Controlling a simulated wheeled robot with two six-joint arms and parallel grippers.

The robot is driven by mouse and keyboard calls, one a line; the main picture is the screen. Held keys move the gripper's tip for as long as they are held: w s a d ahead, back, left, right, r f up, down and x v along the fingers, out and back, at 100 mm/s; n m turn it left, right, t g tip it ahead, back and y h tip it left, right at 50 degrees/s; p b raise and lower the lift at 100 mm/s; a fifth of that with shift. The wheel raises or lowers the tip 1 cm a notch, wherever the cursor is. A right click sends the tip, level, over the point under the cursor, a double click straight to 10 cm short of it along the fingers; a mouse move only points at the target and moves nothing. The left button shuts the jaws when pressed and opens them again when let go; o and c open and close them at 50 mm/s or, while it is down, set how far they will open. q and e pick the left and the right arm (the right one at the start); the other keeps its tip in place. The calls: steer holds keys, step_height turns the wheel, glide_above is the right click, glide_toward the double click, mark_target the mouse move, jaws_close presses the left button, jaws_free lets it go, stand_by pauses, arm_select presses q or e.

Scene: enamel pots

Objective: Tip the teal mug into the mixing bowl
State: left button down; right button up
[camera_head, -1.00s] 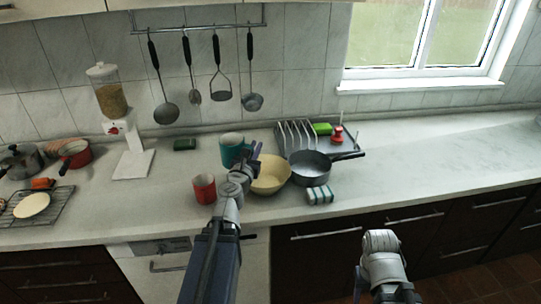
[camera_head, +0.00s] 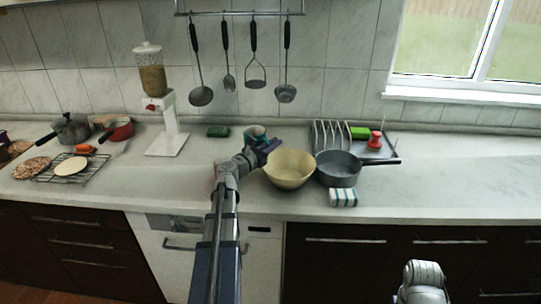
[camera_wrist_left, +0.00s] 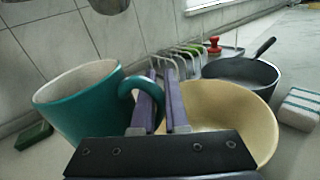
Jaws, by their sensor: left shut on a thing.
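The teal mug (camera_head: 256,131) is held at the back left of the cream mixing bowl (camera_head: 290,168). My left gripper (camera_head: 270,146) is shut on the mug's handle. In the left wrist view the purple fingers (camera_wrist_left: 163,100) close at the handle of the mug (camera_wrist_left: 85,108), whose pale inside shows at the rim. It looks close to upright there, and its contents cannot be seen. The bowl (camera_wrist_left: 222,118) is just right of the fingers in that view. Its inside looks empty where visible. Of my right arm only a link shows, at the bottom right; its gripper is out of view.
A dish rack (camera_head: 333,135) is behind. My left arm mostly hides a red mug. A food dispenser (camera_head: 162,110) stands left. The counter at far right is clear.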

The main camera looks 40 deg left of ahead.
arm_select(q)
steer(key=shift+s+a+f+h, duration=0.15)
steer(key=shift+a+f+h, duration=0.15)
steer(key=shift+a, duration=0.45)
arm_select(e)
steer(key=shift+f, duration=0.35)
arm_select(q)
steer(key=shift+m, duration=0.3)
steer(key=shift+d, duration=0.15)
arm_select(e)
steer(key=shift+r, duration=0.15)
